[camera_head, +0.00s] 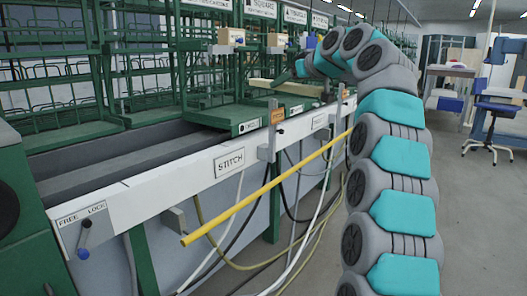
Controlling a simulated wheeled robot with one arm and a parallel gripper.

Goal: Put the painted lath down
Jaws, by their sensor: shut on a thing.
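My arm reaches up and over to the left, and my gripper (277,82) is small and dark at its end, above the green machine deck. It is shut on a pale cream lath (302,89), which looks like the painted lath. The lath lies nearly level, running left to right. It shows just above the deck and behind the front rail. I cannot tell whether it touches anything below. The gripper's fingertips are hard to make out at this size.
A white front rail (155,193) with a STITCH sign runs along the machine. A long yellow bar (255,194) slants in front of it, its upper end by my arm. Green wire racks (50,85) stand behind. Hoses hang below. Open floor (480,220) lies right.

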